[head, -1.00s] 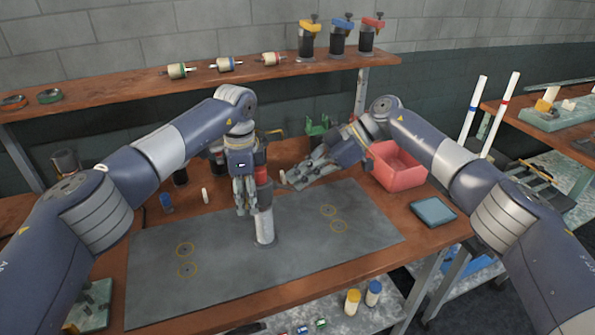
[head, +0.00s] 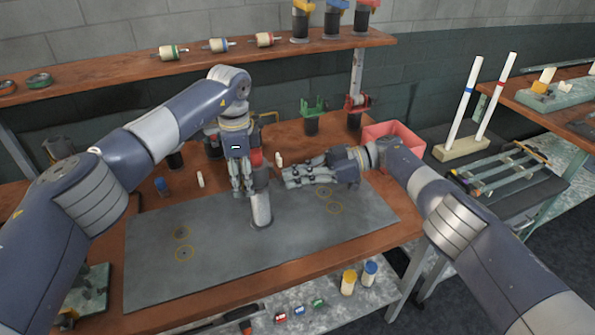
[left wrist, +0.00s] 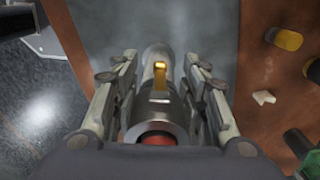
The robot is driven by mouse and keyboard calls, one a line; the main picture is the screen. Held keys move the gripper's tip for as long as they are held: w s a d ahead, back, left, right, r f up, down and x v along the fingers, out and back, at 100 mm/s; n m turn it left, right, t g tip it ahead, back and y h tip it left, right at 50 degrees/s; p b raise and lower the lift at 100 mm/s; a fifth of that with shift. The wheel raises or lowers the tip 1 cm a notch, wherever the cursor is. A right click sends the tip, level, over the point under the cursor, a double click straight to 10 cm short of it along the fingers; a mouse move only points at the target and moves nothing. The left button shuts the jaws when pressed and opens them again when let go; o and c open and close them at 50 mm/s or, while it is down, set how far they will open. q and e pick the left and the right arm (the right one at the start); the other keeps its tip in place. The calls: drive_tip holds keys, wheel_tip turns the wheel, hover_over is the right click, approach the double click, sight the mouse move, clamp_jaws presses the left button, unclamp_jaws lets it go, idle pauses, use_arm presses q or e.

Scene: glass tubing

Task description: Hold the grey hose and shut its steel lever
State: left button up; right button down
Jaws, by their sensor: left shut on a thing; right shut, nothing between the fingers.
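A pale grey cylinder, apparently the hose (head: 261,208), stands upright on the dark mat (head: 200,260), with a darker upper part and red above it. My left gripper (head: 243,189) is shut on it, with fingers on either side in the left wrist view (left wrist: 160,75). That view looks down on the grey body (left wrist: 148,122), with red inside its near end. A small brass-coloured tab (left wrist: 160,78) lies along it; I cannot tell whether this is the lever. My right gripper (head: 287,177) is shut and empty, pointing left, just right of the cylinder's upper part.
A pink bin (head: 408,137) stands behind my right arm. The mat has yellow ring marks (head: 184,253). Its left part is clear.

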drive_tip(key=shift+a+f, duration=0.1)
drive_tip(key=shift+f, duration=0.1)
drive_tip(key=shift+r, duration=0.1)
wheel_tip(320, 180, up, 10)
idle(0.7)
